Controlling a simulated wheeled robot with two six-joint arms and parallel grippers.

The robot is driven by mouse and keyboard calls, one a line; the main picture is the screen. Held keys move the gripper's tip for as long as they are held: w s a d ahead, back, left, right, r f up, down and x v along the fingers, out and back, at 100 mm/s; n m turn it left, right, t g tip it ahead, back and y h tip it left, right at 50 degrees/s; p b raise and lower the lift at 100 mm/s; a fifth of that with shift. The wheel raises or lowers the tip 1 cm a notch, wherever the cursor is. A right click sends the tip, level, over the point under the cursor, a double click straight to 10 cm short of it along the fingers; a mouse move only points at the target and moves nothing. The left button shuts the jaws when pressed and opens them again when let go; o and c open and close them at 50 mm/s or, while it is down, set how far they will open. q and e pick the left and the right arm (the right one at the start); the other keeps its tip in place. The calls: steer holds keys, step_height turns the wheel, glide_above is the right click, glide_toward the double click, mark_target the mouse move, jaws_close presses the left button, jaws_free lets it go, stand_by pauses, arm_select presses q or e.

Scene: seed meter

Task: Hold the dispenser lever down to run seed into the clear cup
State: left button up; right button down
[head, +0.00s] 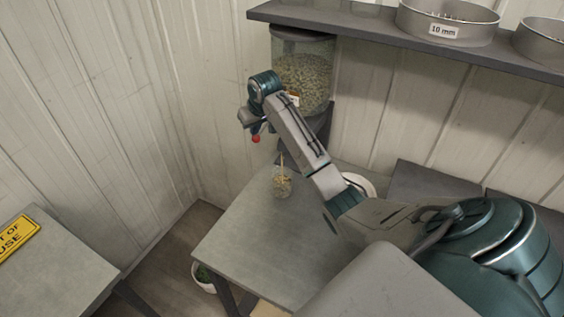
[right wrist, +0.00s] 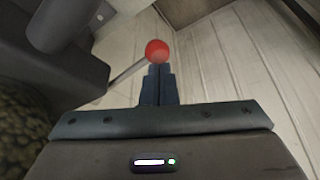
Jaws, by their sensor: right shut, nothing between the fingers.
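The seed dispenser (head: 308,85) has a clear hopper full of pale seed and hangs on the back wall under the shelf. Its lever ends in a red knob (head: 256,139); the knob (right wrist: 157,50) and thin rod (right wrist: 124,75) also show in the right wrist view. My right gripper (head: 249,122) is shut and empty, its fingertips (right wrist: 158,70) at the knob, apparently touching it. The clear cup (head: 282,187) stands upright on the grey table with some seed in it. A thin pale stream (head: 282,160) shows above the cup. My left gripper is out of view.
A dark shelf (head: 375,33) above carries metal sieves, one marked 10 mm (head: 443,30). A white round item (head: 361,183) is partly behind my right arm. The grey table (head: 245,228) is bare left of the cup. A yellow sign (head: 14,238) lies on another table.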

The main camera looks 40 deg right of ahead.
stand_by(0.3)
step_height(320, 180, up, 9)
steer(key=shift+p, duration=0.45)
stand_by(1.1)
